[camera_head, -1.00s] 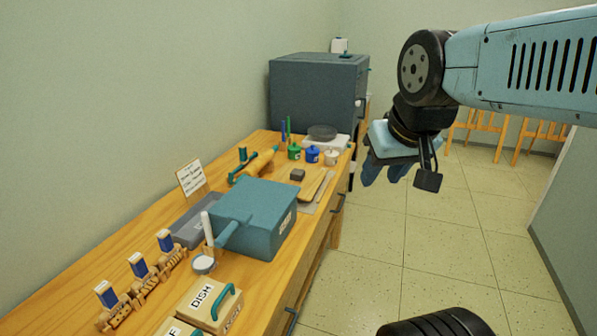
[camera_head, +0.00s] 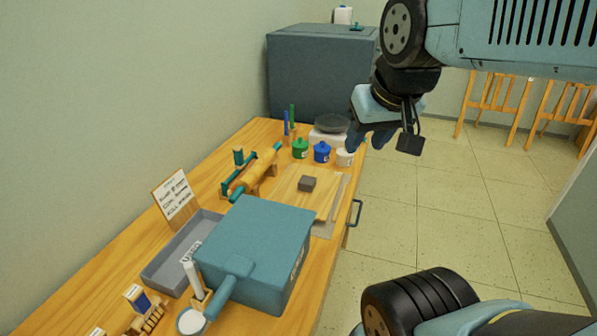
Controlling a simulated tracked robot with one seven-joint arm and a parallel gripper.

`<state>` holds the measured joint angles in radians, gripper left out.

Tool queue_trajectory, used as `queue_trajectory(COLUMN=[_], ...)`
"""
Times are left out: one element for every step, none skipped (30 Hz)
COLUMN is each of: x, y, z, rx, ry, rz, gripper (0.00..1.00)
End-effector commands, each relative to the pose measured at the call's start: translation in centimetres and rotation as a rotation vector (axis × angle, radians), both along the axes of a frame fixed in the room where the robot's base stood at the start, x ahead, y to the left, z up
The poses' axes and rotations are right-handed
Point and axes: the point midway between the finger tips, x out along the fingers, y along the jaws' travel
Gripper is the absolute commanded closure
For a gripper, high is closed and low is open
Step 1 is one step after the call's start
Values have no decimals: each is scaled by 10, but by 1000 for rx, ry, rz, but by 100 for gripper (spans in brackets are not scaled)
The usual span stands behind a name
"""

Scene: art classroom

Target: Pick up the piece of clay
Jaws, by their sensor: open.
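A small dark grey-brown block, which looks like the piece of clay (camera_head: 307,184), lies on a wooden board (camera_head: 290,198) on the bench. My gripper (camera_head: 368,136) hangs in the air to the right of and above the block, near the bench's right edge. Its blue fingers point down and to the left, and nothing shows between them. The gripper is apart from the block.
A blue-teal box (camera_head: 255,245) stands in front of the board. A rolling pin (camera_head: 257,170) lies left of it. Green (camera_head: 300,149), blue (camera_head: 322,152) and white (camera_head: 344,158) pots and a scale (camera_head: 331,125) stand behind. A large dark cabinet (camera_head: 320,75) stands at the back.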

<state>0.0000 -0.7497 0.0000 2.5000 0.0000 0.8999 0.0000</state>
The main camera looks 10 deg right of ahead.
Motion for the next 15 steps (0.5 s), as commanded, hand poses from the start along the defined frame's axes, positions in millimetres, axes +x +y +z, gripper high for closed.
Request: queue_trajectory(x=[0,0,0,0,0,0,0,0,0,0,0,2,3,5,10], y=[0,0,0,0,0,0,0,0,0,0,0,0,0,-1,-2], z=[0,0,0,0,0,0,0,0,0,0,0,0,0,-1,-2], rx=[0,0,0,0,0,0,0,0,0,0,0,-1,-3,-5,-7], ry=[0,0,0,0,-1,-1,-1,-1,0,0,0,2,4,7,12], rz=[0,0,0,0,0,0,0,0,0,0,-1,-5,-9,-16,-29], gripper=[57,57,57,57,57,57,57,57,56,54,51,47,44,41,37])
